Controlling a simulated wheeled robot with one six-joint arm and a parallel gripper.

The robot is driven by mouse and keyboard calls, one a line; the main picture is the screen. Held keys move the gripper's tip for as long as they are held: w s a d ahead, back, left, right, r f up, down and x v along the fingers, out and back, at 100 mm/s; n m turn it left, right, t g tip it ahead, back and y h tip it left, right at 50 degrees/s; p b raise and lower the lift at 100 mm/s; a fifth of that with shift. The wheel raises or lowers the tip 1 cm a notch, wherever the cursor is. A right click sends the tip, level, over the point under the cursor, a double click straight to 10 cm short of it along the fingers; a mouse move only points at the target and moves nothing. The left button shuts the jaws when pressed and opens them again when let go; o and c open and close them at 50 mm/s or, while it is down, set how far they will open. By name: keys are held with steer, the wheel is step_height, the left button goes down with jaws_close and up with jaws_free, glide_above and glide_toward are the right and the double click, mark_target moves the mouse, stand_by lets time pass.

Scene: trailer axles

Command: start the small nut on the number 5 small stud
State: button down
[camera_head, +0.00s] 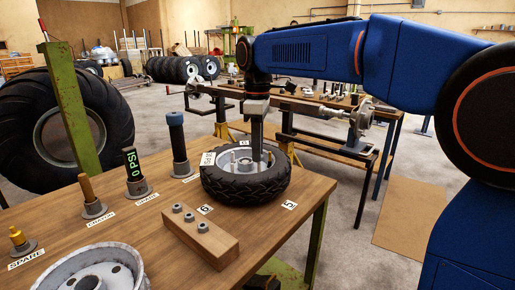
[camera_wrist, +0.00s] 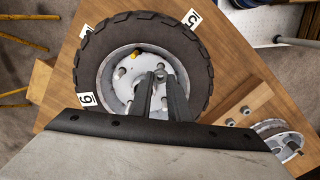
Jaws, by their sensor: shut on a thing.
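The wheel with its black tyre (camera_head: 268,187) lies flat on the wooden bench, and its pale rim also shows in the wrist view (camera_wrist: 112,88). Several short studs stand in the rim, one of them at its left (camera_wrist: 120,73). The label 5 (camera_wrist: 193,18) is past the tyre at the upper right. My gripper (camera_wrist: 159,76) points down into the rim, on the side toward that label. It is shut on a small piece, apparently the small nut, mostly hidden by the fingertips. The number 5 stud is not clearly seen; whether the piece touches it I cannot tell.
A wooden block (camera_head: 217,245) with grey nut-like pieces is in front of the tyre. Tools (camera_head: 179,143) stand upright in holders left of the wheel. Another metal hub (camera_head: 97,272) is at the near left.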

steer(key=shift+f, duration=0.5)
stand_by(0.8)
steer(key=c, duration=2.3)
jaws_free()
jaws_close()
steer(key=m, duration=0.6)
steer(key=shift+w, duration=0.1)
steer(key=m, duration=0.6)
steer(key=shift+w+d+m, duration=0.1)
steer(key=shift+d+m, duration=0.1)
steer(key=shift+m, duration=0.1)
steer(key=m, duration=0.5)
steer(key=shift+d+f+m, duration=0.1)
steer(key=shift+d+m, duration=0.05)
steer(key=shift+m, duration=0.25)
steer(key=m, duration=0.5)
steer(key=shift+d+m, duration=0.1)
steer(key=shift+m, duration=0.2)
